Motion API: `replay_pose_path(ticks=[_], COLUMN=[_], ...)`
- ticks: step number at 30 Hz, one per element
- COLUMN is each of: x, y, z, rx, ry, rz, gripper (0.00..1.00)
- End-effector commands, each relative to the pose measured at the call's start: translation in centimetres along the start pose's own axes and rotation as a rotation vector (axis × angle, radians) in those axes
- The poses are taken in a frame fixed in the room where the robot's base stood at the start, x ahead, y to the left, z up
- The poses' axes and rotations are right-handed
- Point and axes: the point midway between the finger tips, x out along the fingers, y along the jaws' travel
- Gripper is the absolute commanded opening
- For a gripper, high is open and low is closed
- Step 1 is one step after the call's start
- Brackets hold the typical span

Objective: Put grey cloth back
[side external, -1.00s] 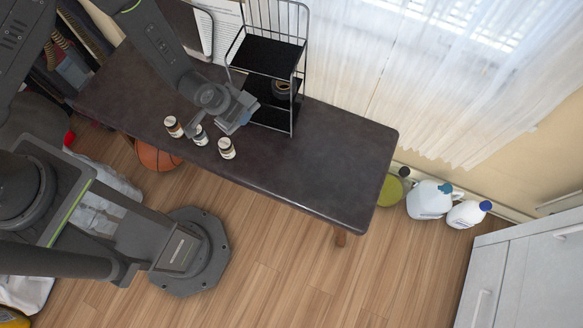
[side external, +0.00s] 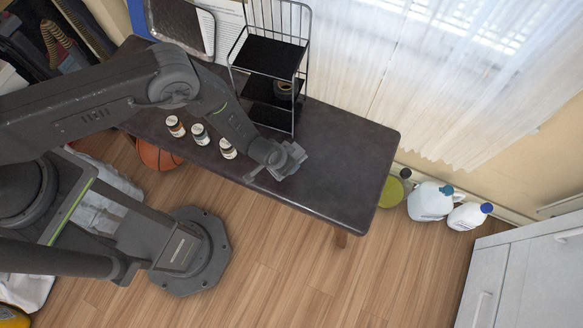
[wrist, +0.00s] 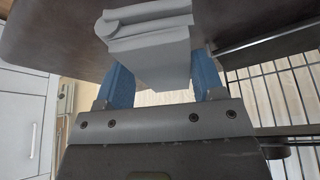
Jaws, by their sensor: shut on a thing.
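The grey cloth (side external: 293,157) is a folded, layered bundle. It also shows in the wrist view (wrist: 150,45), between the two blue fingers. My gripper (side external: 284,162) is shut on it, over the front part of the dark table, right of the jars. In the wrist view my gripper (wrist: 165,85) has one finger on each side of the cloth. I cannot tell whether the cloth touches the table top.
Three small jars (side external: 200,134) stand in a row left of the gripper, partly beside my arm. The dark table's (side external: 355,150) right end is clear. White jugs (side external: 429,201) stand on the floor beyond it.

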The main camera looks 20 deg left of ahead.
Motion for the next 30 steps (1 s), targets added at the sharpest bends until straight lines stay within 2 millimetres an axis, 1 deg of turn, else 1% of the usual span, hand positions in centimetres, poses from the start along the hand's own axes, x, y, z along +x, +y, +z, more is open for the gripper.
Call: replay_pose_path(ticks=[1,6,10,15,18,30], x=[0.5,1.3,2.0,4.2,4.9,5.3], y=[0.8,2.0,2.1,2.1,2.1,2.1], z=[0.1,0.1,0.4,1.4,1.7,1.8], rx=[0.002,0.001,0.0,-0.001,-0.001,0.0], ry=[-0.001,0.0,-0.002,-0.002,-0.002,-0.002], rz=[0.001,0.0,-0.001,-0.001,-0.001,-0.001], gripper=[0.4,0.4,0.4,0.4,0.4,0.4])
